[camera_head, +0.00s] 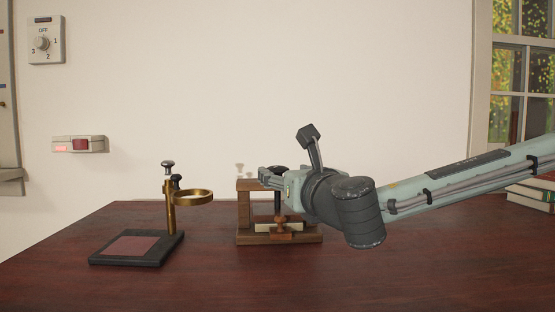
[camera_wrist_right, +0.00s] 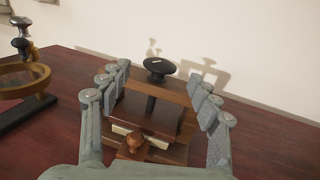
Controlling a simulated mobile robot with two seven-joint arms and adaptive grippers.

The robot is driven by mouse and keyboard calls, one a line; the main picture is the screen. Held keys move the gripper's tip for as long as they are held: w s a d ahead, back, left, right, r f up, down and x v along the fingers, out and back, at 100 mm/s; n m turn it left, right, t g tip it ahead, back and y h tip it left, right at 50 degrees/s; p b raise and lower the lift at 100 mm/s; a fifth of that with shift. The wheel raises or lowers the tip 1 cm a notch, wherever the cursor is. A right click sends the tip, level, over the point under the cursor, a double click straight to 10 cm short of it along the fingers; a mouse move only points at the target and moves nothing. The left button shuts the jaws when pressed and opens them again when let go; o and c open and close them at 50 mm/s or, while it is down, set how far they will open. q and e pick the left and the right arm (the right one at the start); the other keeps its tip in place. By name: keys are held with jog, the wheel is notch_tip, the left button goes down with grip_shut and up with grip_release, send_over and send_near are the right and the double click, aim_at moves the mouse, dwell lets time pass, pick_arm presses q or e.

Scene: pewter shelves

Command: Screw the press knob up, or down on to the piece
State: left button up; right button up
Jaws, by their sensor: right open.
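The wooden press (camera_head: 245,212) stands on the table in the middle of the head view. Its black press knob (camera_wrist_right: 158,66) sits on a dark screw above the top beam in the wrist view. A pale flat piece (camera_wrist_right: 122,130) lies low in the press, under a dark wooden plate (camera_wrist_right: 152,113). My right gripper (camera_head: 270,178) comes in from the right at knob height. In the wrist view its fingers (camera_wrist_right: 162,80) are spread, one on each side of the knob, with gaps on both sides. It is open and empty. My left gripper is not in view.
A brass ring stand (camera_head: 193,198) on a black base stands left of the press. A reddish-brown wooden knob (camera_wrist_right: 132,144) is at the press front. Books (camera_head: 532,194) lie at the far right. The front table is clear.

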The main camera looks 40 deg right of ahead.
aim_at(279, 167)
jog(key=x, duration=0.5)
jog(key=shift+d+f+b, duration=0.1)
jog(key=shift+b, duration=0.2)
jog(key=shift+w+d, duration=0.15)
jog(key=shift+w, duration=0.3)
jog(key=c, duration=1.2)
